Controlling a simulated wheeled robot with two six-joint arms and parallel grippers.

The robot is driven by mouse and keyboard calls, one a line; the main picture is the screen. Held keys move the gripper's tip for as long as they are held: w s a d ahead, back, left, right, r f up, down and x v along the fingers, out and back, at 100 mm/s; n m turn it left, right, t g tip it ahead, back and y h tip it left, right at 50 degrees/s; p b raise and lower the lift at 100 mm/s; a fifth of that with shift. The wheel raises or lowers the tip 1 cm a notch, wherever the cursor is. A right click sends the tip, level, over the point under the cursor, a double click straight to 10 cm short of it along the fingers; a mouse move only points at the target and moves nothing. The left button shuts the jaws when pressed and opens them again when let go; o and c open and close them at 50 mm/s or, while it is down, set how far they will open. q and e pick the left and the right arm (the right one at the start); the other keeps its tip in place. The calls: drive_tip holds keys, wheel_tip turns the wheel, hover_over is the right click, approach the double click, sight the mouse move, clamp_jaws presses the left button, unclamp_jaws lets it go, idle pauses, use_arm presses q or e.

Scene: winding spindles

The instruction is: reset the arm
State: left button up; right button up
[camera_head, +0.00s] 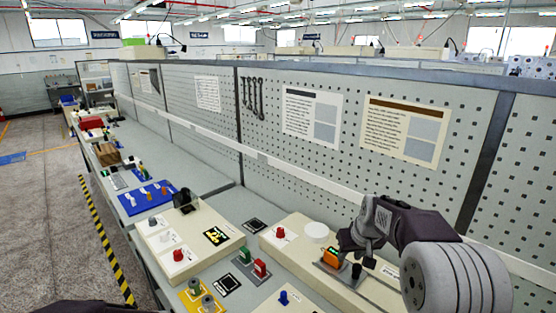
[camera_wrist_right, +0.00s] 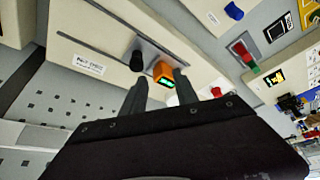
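My right gripper (camera_head: 346,243) reaches in from the right over the front bench in the head view. Just beyond the fingertips is an orange block with a green display (camera_wrist_right: 163,72), which also shows under the gripper in the head view (camera_head: 333,257). A black knob (camera_head: 356,270) sits beside the block on the same plate; it shows in the wrist view too (camera_wrist_right: 137,61). I cannot tell whether the fingers touch the block. My left gripper is out of view.
A red knob (camera_head: 280,233) and a white round disc (camera_head: 317,231) share the cream panel. Left of it are a green and red switch block (camera_head: 259,268), a blue knob (camera_head: 283,297) and a blue tray (camera_head: 148,198). A perforated wall (camera_head: 300,160) closes the back.

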drive_tip(key=s+a+f+g, duration=0.1)
drive_tip(key=s+a+f, duration=0.1)
drive_tip(key=s, duration=0.6)
drive_tip(key=s+a+f+g, duration=0.1)
drive_tip(key=s+a+f, duration=0.1)
drive_tip(key=s+f, duration=0.3)
drive_tip(key=s+a+f+g, duration=0.1)
drive_tip(key=s+a+f, duration=0.2)
drive_tip(key=s, duration=0.9)
drive_tip(key=shift+s+f+g, duration=0.2)
drive_tip(key=shift+s+g, duration=0.1)
drive_tip(key=shift+g, duration=0.1)
drive_tip(key=shift+f, duration=0.15)
drive_tip(key=shift+w, duration=0.2)
